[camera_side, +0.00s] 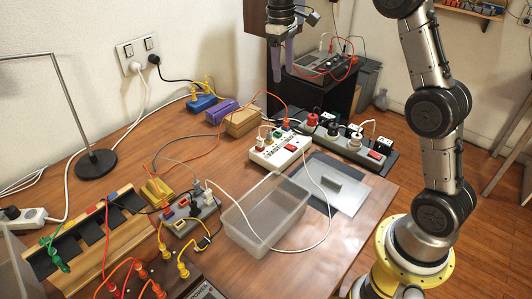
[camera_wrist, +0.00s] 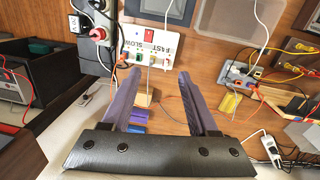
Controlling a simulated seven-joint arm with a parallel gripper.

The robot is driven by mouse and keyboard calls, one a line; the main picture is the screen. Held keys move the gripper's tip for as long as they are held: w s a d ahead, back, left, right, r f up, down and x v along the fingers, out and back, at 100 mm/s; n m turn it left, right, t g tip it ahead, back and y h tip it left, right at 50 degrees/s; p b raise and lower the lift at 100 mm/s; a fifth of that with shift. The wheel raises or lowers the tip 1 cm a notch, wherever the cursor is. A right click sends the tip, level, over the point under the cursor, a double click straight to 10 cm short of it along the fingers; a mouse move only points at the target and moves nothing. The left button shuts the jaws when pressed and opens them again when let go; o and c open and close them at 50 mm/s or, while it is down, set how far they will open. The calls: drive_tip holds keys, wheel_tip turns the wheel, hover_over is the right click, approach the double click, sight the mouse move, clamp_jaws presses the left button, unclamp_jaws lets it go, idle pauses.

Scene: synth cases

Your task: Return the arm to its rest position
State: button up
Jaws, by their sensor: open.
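My gripper (camera_side: 283,72) hangs in the air at the top middle of the side view, well above the far part of the wooden table (camera_side: 128,160). Its two purple fingers are apart, with nothing between them. In the wrist view my gripper (camera_wrist: 160,75) shows the same two spread fingers, and a white switch box (camera_wrist: 150,40) marked FAST and SLOW lies beyond the tips. In the side view this white box (camera_side: 281,150) sits on the table below my gripper. No held object shows in either view.
A clear bin (camera_side: 233,222), a metal plate (camera_side: 350,201) and a grey power strip (camera_side: 372,160) crowd the right of the table. Loose cables loop across it. A lamp (camera_side: 97,163) stands at the left. A dark cabinet (camera_side: 325,97) holding a device is close behind my gripper.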

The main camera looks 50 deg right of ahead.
drive_tip(key=s+a+r+t, duration=0.2)
drive_tip(key=s+a+r, duration=0.25)
drive_tip(key=s, duration=0.35)
drive_tip(key=s+a+r+t, duration=0.2)
drive_tip(key=s+a+r, duration=0.25)
drive_tip(key=s, duration=0.45)
drive_tip(key=s+a+f+m+t, duration=0.1)
drive_tip(key=s+a+f+t, duration=0.1)
drive_tip(key=s+f, duration=0.8)
drive_tip(key=s, duration=0.3)
drive_tip(key=shift+a+y, duration=0.4)
